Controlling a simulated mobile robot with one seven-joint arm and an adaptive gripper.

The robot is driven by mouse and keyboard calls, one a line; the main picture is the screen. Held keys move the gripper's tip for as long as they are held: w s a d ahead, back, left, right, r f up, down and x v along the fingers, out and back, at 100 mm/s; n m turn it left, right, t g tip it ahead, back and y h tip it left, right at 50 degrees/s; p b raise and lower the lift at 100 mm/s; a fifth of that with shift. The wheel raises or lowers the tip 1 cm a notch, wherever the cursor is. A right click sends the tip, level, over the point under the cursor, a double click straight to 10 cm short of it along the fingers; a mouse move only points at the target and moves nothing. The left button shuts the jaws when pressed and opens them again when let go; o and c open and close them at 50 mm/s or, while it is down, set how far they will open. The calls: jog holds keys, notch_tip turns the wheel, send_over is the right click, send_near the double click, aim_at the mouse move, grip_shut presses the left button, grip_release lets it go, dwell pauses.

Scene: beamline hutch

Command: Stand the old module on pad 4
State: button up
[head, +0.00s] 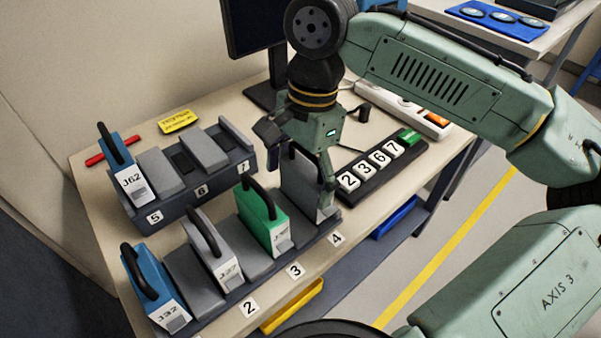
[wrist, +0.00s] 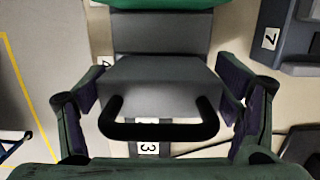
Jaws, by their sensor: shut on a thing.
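A grey module (head: 303,185) with a black handle is in my gripper (head: 318,160) at the right end of the front rack, above or on pad 4, by the label 4 (head: 337,238). In the wrist view the grey module (wrist: 160,85) and its handle (wrist: 158,130) lie between the two fingers (wrist: 162,92), which are shut on it. The module looks roughly upright. Its name label is not readable, and I cannot tell whether its base touches the pad.
Beside it stands a green module (head: 262,222) at pad 3. A grey J37 module (head: 212,248) stands at pad 2 and a blue J32 module (head: 150,285) at the left end. The rear rack (head: 185,200) holds a blue J62 module (head: 122,168). A numbered-tile board (head: 385,168) lies close right.

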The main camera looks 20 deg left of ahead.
jog(key=shift+f, duration=0.25)
jog(key=o, duration=1.2)
notch_tip(320, 180, up, 12)
jog(key=w, duration=0.1)
jog(key=shift+w+d, duration=0.3)
jog(key=shift+d, duration=0.1)
jog(key=shift+f, duration=0.1)
